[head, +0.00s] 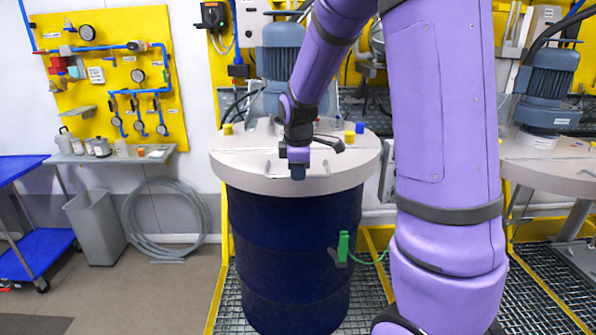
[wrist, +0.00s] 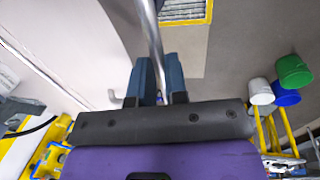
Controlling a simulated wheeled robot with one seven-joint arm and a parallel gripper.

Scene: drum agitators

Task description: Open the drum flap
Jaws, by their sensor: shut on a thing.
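The drum (head: 290,250) is dark blue and stands upright under a broad pale lid (head: 235,160) in the head view. My gripper (head: 298,172) is at the front part of this lid, pointing down. In the wrist view my gripper (wrist: 158,82) has its two blue fingers closed about a shiny metal bar (wrist: 152,35), which looks like the flap's handle. The bar runs up out of the picture. The pale surface to its left (wrist: 90,45) looks like the lid or flap. My arm hides the flap's outline, and I cannot tell whether it is raised.
A motor (head: 282,55) stands on the lid's back, with small yellow caps (head: 349,137) near it. A green clamp (head: 343,247) with a cable hangs at the drum's right side. A second motor-topped drum stands right.

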